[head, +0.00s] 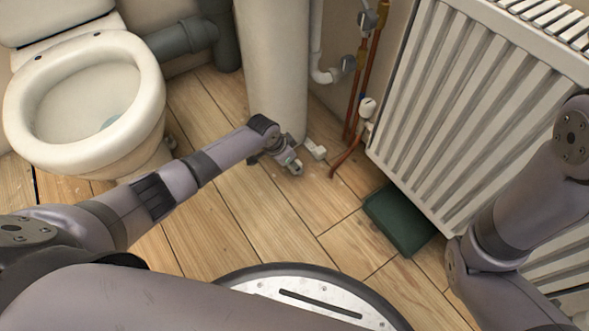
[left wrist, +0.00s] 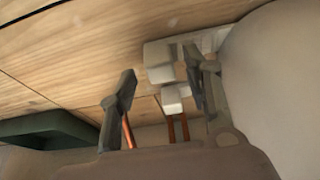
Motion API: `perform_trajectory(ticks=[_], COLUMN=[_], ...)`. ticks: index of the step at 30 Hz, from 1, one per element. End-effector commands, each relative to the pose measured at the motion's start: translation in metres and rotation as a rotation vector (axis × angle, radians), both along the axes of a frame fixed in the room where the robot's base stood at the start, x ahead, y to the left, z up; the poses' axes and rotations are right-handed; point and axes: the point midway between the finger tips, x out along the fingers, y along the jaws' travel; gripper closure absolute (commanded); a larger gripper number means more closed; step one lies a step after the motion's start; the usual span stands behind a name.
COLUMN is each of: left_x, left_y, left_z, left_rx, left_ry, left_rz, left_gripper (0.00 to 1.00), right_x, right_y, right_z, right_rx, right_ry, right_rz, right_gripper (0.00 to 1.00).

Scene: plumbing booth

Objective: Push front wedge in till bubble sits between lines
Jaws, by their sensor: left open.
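A small pale wedge-like block (head: 315,149) lies on the floor at the foot of the white pedestal (head: 272,65). In the left wrist view a pale stepped block (left wrist: 160,55) shows beside the fingers, close to the pedestal's base. My left gripper (head: 289,161) is low over the floor in front of the pedestal. Its two fingers (left wrist: 160,92) stand apart, with no clear grip on anything. One finger partly covers the block in the wrist view. No level, bubble or lines can be made out. My right gripper is out of view; only its arm shows at the right.
A toilet (head: 85,100) stands at the left. A white radiator (head: 470,100) is at the right, with copper pipes (head: 362,90) and a valve (head: 367,107) beside the pedestal. A dark green box (head: 398,219) lies under the radiator. The wooden floor in front is mostly clear.

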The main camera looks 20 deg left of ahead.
Motion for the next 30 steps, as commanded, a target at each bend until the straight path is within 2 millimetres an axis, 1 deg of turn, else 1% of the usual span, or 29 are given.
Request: perform_trajectory(ticks=[1, 4, 16, 30], left_x=[0.0022, 0.0046, 0.0063, 0.0060], left_y=[-0.0017, -0.0037, -0.0048, -0.0046], left_z=[-0.0097, -0.0152, -0.0173, -0.0175], left_rx=[-0.001, -0.001, -0.001, -0.001], left_ry=[-0.001, -0.001, -0.001, -0.001], left_rz=[0.000, 0.000, 0.000, 0.000], left_gripper=[0.55, 0.55, 0.55, 0.86], right_x=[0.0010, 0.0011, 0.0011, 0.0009], right_y=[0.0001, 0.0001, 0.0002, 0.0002], right_z=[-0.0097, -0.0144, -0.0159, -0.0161], right_rx=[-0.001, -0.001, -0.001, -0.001], right_ry=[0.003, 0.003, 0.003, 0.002], right_rz=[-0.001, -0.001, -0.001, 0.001], right_gripper=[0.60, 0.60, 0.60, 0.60])
